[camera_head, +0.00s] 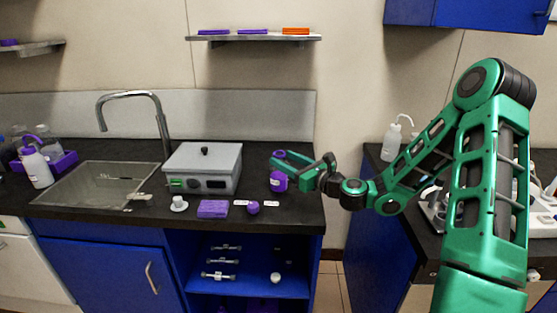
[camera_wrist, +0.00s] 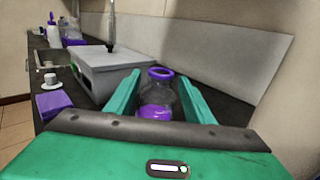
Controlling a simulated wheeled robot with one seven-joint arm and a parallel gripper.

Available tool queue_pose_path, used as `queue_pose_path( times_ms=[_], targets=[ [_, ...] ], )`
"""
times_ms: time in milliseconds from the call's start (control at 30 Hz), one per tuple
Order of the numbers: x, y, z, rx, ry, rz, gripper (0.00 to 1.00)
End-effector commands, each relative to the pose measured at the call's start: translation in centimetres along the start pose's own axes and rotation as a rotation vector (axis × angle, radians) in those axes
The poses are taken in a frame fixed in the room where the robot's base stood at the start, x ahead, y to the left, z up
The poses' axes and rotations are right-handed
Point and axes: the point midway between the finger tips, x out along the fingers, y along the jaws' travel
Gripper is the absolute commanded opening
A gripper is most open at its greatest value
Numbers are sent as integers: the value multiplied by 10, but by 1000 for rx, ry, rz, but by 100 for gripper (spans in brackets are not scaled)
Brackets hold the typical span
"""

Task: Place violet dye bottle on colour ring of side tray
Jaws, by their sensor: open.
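The violet dye bottle (camera_wrist: 157,95) is clear, with a purple neck ring and violet liquid at its base. In the wrist view it stands upright on the dark counter between the two fingers of my open gripper (camera_wrist: 151,92). I see a gap between each finger and the glass. In the head view the bottle (camera_head: 278,181) is at the right end of the counter, and my gripper (camera_head: 284,166) reaches it from the right and partly covers it. I cannot make out a side tray or colour ring for certain in either view.
A grey lidded box (camera_head: 203,168) stands left of the bottle. A violet block (camera_head: 213,208), a small purple round item (camera_head: 253,207), white labels (camera_head: 271,204) and a white cup (camera_head: 179,204) lie along the front. The sink (camera_head: 95,186) is farther left. A gap separates the right-hand counter.

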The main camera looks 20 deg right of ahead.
Motion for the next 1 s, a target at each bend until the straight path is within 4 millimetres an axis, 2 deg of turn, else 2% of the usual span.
queue_pose_path(
  times_ms=[100, 300, 467, 533, 633, 767, 1000],
  targets=[
    [-27, -1, -1, 5, 2, -4, 48],
    [-63, -1, -1, 3, 2, -4, 48],
    [-80, -1, -1, 2, 2, -1, 48],
    [-84, 0, 0, -1, 0, 0, 56],
    [-86, 1, -1, -48, 6, 5, 56],
    [-83, 6, -5, -252, 31, 25, 56],
    [-75, 14, -12, -890, 83, 102, 56]
  ],
)
